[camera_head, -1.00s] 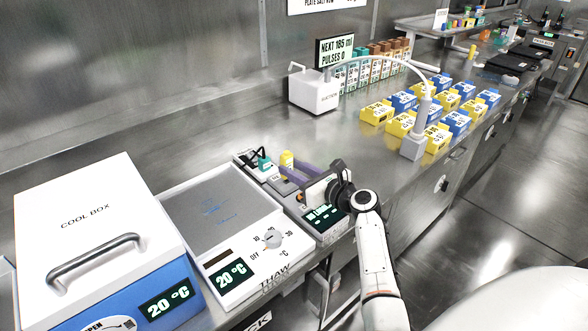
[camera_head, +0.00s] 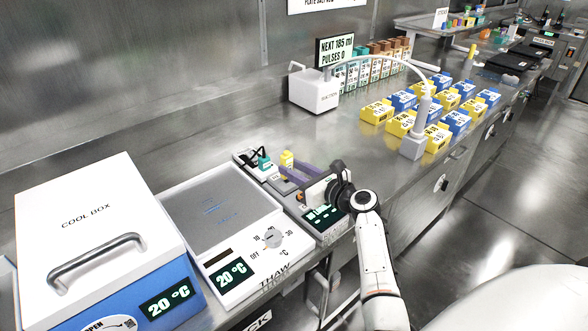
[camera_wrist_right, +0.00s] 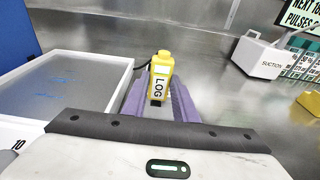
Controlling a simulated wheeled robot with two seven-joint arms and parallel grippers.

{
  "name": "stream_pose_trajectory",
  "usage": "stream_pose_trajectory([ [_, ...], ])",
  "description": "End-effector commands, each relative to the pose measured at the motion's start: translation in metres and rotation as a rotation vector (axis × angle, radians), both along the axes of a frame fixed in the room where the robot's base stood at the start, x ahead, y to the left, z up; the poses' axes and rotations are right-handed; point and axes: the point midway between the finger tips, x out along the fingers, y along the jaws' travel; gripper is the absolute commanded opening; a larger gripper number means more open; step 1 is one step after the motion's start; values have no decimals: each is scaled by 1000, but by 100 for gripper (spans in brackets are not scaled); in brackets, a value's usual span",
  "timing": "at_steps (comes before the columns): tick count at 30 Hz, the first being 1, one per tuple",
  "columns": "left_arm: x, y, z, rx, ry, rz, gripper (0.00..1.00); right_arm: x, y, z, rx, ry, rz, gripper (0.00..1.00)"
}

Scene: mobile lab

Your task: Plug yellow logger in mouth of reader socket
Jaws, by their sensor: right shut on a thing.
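The yellow logger (camera_head: 287,159) is held between the purple fingers of my right gripper (camera_head: 284,171), over the back part of the reader unit (camera_head: 335,232) on the bench. In the right wrist view the logger (camera_wrist_right: 160,72) stands between the two fingers, its LOG label facing the camera and a dark end low down. My right gripper is shut on it. The mouth of the reader socket cannot be made out; the fingers and hand cover much of the unit. I cannot tell whether the logger touches it. My left gripper is not in view.
A teal plug (camera_head: 263,158) with a black cable stands just left of the logger. The thaw plate (camera_head: 180,207) and cool box (camera_head: 95,205) stand to the left. A white suction box (camera_head: 313,93) and yellow and blue boxes stand farther back, with clear bench between.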

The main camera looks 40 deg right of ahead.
Motion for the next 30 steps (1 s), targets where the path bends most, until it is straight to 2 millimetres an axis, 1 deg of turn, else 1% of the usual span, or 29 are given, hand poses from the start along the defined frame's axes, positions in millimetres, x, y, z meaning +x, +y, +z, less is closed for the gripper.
stream_pose_trajectory([
  [18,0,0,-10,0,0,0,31,0,0,-17,0,2,0,4],
  [19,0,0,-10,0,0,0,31,0,0,-16,0,2,0,29],
  [22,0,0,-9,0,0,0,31,0,0,-16,0,2,0,46],
  [23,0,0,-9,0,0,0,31,0,0,-16,0,2,0,48],
  [30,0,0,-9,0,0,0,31,0,0,-15,0,1,0,48],
])
